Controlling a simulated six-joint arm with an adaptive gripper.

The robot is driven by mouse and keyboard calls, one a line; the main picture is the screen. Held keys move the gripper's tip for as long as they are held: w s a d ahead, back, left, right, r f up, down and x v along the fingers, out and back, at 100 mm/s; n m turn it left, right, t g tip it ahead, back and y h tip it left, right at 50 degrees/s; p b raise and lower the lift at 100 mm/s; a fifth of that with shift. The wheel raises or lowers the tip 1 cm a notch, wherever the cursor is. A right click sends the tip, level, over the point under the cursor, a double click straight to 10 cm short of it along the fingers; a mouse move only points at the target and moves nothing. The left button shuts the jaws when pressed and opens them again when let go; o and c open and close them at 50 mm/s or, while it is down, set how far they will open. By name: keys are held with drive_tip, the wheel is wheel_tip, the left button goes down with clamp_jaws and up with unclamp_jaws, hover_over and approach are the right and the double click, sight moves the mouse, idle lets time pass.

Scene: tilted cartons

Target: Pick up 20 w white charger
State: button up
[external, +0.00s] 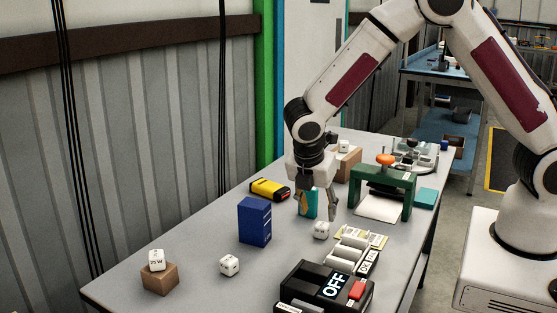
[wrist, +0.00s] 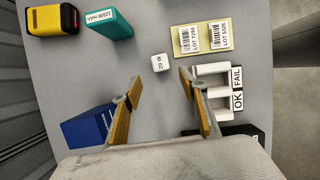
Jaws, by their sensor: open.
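The 20 W white charger (wrist: 157,62) is a small white cube marked "20 W" on top. In the wrist view it lies just beyond my fingertips, between their lines. In the external view what looks like the same white cube (external: 321,230) stands on the table below and in front of my gripper (external: 318,212). My gripper is open, pointing down, with nothing between its fingers; in the wrist view its two tan-padded fingers (wrist: 160,80) are spread apart. I cannot tell its exact height above the table.
A teal box (wrist: 107,24), a yellow-black block (wrist: 52,19) and a blue box (external: 254,221) stand nearby. Lot cards (wrist: 201,37) and a white rack (wrist: 213,90) lie close right. Other white cubes (external: 229,265) stand elsewhere. A green frame (external: 407,191) and black OFF box (external: 300,281) stand right and front.

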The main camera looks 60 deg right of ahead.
sight(321, 226)
idle(0.4)
drive_tip(key=shift+x, duration=1.3)
drive_tip(key=shift+d+f, duration=0.1)
drive_tip(key=shift+x, duration=2.5)
drive_tip(key=shift+s+d, duration=0.15)
drive_tip(key=c, duration=1.2)
